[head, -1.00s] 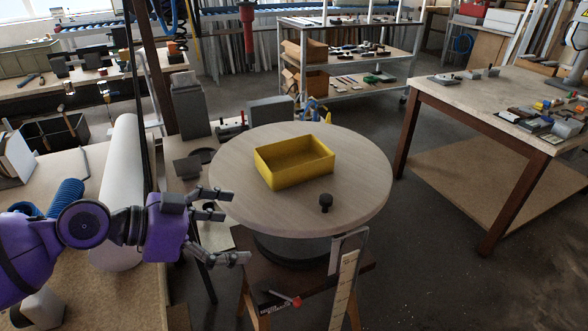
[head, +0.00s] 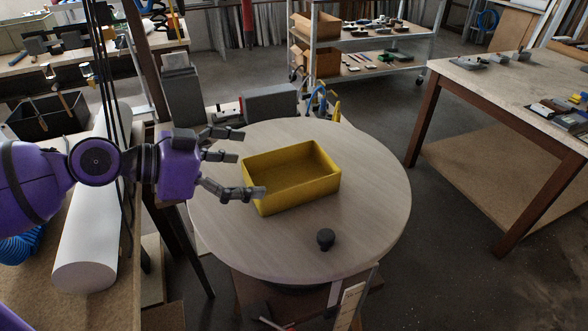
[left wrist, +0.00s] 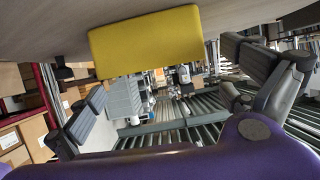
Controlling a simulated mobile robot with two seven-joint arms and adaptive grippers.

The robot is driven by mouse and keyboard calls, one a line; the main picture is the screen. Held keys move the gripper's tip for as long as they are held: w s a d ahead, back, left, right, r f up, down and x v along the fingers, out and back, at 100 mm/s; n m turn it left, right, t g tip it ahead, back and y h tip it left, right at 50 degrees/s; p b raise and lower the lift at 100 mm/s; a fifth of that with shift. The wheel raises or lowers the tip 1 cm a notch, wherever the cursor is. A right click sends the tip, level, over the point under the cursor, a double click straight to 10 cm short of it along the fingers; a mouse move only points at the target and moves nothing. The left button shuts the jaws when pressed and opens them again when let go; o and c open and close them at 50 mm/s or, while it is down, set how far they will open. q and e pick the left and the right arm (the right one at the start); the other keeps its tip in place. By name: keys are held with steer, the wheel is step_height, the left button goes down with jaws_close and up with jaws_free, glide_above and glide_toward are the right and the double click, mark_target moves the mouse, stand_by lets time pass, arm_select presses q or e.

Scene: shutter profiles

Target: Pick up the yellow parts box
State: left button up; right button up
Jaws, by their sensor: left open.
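The yellow parts box (head: 292,178) is an open, empty-looking rectangular tray on the round wooden table (head: 375,220). My left gripper (head: 245,164) is open at the box's left side, its fingers pointing right. One finger overlaps the box's near left corner in the head view; I cannot tell whether it touches. In the left wrist view the box (left wrist: 146,43) shows one plain yellow side, ahead between the spread fingers of the gripper (left wrist: 165,95), with the tabletop (left wrist: 60,25) along the upper edge. My right gripper is not in view.
A small black knob-like object (head: 325,239) stands on the round table in front of the box. A grey case (head: 270,103) is behind the table. A stone-topped table (head: 500,85) stands at right. The round table's right side is clear.

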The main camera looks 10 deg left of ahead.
mark_target(277, 188)
arm_select(q)
steer(key=shift+s+d+f, duration=0.25)
steer(key=shift+d+f, duration=0.05)
steer(key=shift+d, duration=0.3)
steer(key=shift+w+d+f+b, duration=0.7)
steer(key=shift+w+f+b, duration=0.1)
steer(key=shift+b, duration=0.1)
steer(key=shift+w+d+f, duration=0.15)
steer(key=shift+d, duration=0.15)
steer(key=shift+w+d+f+b, duration=0.1)
steer(key=shift+w+d+b, duration=0.2)
steer(key=shift+d+b, duration=0.15)
steer(key=shift+w+d+f, duration=0.1)
steer(key=shift+w+d, duration=0.2)
steer(key=shift+d, duration=0.05)
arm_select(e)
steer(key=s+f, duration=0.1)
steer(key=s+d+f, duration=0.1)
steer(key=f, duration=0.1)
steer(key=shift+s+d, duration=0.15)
